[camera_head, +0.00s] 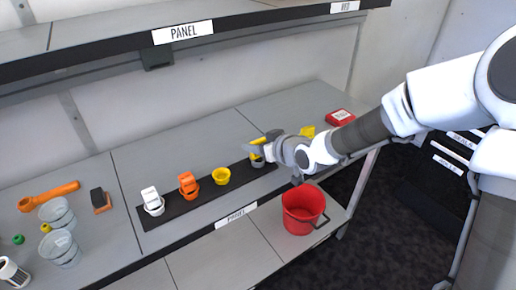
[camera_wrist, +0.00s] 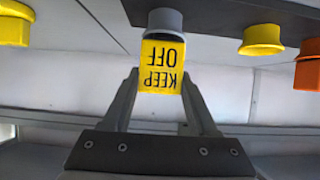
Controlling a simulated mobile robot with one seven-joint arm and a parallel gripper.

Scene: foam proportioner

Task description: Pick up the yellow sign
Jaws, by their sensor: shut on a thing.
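The yellow sign (camera_wrist: 163,65) reads "KEEP OFF" upside down in the wrist view. It sits between the two fingers of my gripper (camera_wrist: 160,82), which is shut on it. A grey cup-shaped holder (camera_wrist: 165,19) is at the sign's far end, on the dark strip. In the head view the sign (camera_head: 258,141) shows only in part beside my gripper (camera_head: 259,147), above the grey holder (camera_head: 257,160). I cannot tell whether the sign is still seated in the holder.
On the black strip (camera_head: 160,217) stand a yellow cup (camera_head: 221,177), an orange piece (camera_head: 189,186) and a white piece (camera_head: 152,201). Clear cups (camera_head: 60,248) are at left. A red bucket (camera_head: 302,210) is on the lower shelf. A labelled shelf (camera_head: 100,40) hangs above.

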